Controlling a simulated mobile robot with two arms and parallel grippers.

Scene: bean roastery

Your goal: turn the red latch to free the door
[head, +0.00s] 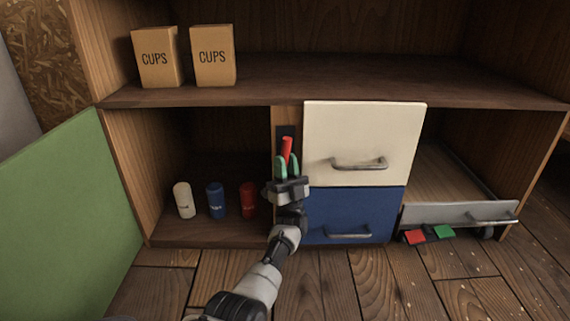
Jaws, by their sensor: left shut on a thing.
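The red latch (287,146) is on a dark plate (284,131) on the wooden post left of the drawers. It points up, tilted slightly to the right. My left gripper (287,161) reaches up from below, its green fingers shut on the lower part of the latch, hiding that part. A green door panel (65,200) stands swung out at the left of the open compartment. My right gripper is not in view.
White (183,200), blue (216,200) and red (248,200) canisters stand in the left compartment. A cream drawer (365,125) is above a blue drawer (355,210). A grey-fronted drawer (460,214) is pulled out at right. Two CUPS boxes (156,58) (213,56) are on the shelf.

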